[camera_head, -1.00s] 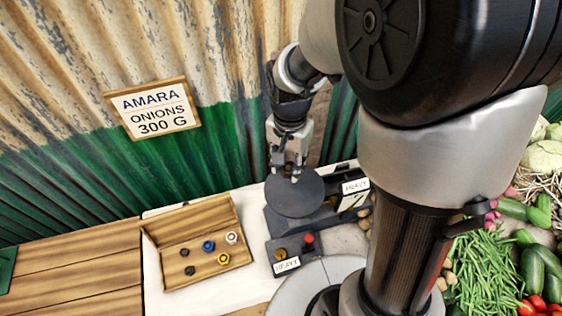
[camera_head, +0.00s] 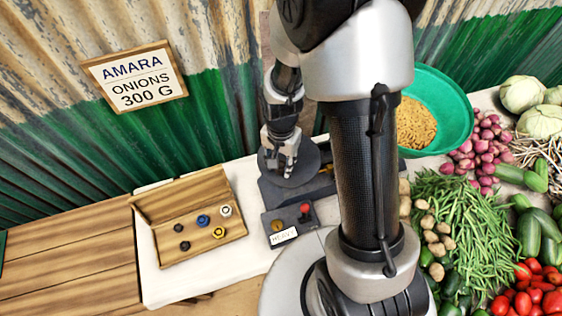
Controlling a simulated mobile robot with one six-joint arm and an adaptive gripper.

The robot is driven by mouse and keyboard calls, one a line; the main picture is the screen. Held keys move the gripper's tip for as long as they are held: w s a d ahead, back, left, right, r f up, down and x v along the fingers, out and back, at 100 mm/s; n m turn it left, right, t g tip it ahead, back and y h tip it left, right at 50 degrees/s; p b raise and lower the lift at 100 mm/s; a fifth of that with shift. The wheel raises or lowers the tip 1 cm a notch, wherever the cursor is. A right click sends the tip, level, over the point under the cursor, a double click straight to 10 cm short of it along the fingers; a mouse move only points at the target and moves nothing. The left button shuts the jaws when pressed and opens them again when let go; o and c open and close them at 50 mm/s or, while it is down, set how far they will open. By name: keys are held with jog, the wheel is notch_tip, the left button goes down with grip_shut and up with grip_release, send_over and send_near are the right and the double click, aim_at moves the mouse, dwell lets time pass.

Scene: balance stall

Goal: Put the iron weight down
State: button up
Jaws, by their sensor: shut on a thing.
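My gripper (camera_head: 287,170) points down over the dark round pan (camera_head: 311,160) of the balance, its fingertips close to the pan's surface. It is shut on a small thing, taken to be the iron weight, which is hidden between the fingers. I cannot tell whether it touches the pan. The grey balance base (camera_head: 279,197) lies below the pan, partly behind my arm.
An open wooden box (camera_head: 157,238) holds several small weights, including a blue one (camera_head: 203,220) and a yellow one (camera_head: 219,232). A panel with a red button (camera_head: 305,209) and a HEAVY label (camera_head: 284,236) stands before the balance. Vegetables and a green bowl (camera_head: 447,101) fill the right.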

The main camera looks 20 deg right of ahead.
jog(key=shift+f, duration=0.1)
jog(key=o, duration=1.2)
notch_tip(320, 180, up, 12)
jog(key=p, duration=0.3)
notch_tip(320, 180, up, 12)
jog(key=n+t, duration=0.2)
jog(key=n, duration=0.2)
send_over(281, 165)
jog(key=s, duration=0.6)
jog(key=s+r+n+t, duration=0.2)
jog(key=s+r+n, duration=0.3)
jog(key=s, duration=0.4)
jog(key=shift+r+t, duration=0.3)
jog(key=shift+r, duration=0.2)
